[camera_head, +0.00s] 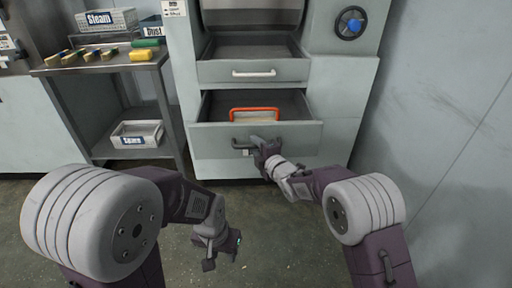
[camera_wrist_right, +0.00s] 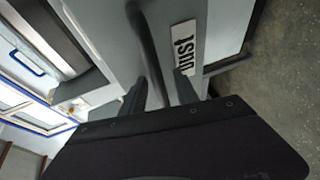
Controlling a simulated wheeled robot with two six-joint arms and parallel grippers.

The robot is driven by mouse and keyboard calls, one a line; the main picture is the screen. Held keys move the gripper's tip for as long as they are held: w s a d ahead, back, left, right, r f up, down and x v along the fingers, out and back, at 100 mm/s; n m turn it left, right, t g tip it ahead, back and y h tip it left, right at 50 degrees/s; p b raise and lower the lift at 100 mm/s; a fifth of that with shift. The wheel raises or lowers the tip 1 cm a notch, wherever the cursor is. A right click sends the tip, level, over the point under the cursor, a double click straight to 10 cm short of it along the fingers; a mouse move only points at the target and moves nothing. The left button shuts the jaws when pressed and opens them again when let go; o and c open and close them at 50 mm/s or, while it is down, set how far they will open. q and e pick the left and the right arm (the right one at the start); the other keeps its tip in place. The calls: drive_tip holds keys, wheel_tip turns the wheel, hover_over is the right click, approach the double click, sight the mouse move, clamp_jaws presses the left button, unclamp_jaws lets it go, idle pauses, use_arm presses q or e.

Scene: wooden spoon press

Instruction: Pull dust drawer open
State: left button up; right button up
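The dust drawer (camera_head: 200,139) is the lower drawer of the grey machine and stands pulled out, its inside showing. It holds a pale thing with an orange handle (camera_head: 254,110). My right gripper (camera_head: 262,149) is at the dark bar handle (camera_head: 240,144) on the drawer front. In the right wrist view the handle (camera_wrist_right: 151,48) runs down between the two fingers (camera_wrist_right: 160,97), beside a "DUST" label (camera_wrist_right: 184,47); the fingers look closed around it. My left gripper (camera_head: 222,252) is open and empty over the floor, apart from the drawer.
An upper drawer with a white handle (camera_head: 254,73) sits above. A metal table (camera_head: 105,66) at the left carries brushes and a "Steam" bin (camera_head: 107,20); another bin (camera_head: 137,134) is on its lower shelf. A wall (camera_head: 440,90) bounds the right. The floor in front is clear.

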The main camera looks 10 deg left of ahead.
drive_tip(key=shift+r, duration=0.1)
drive_tip(key=shift+s+d+r, duration=0.1)
drive_tip(key=shift+s+d, duration=0.15)
drive_tip(key=p+v, duration=0.3)
drive_tip(key=v, duration=0.5)
drive_tip(key=shift+s+p, duration=0.2)
drive_tip(key=shift+p, duration=0.1)
drive_tip(key=shift+d, duration=0.1)
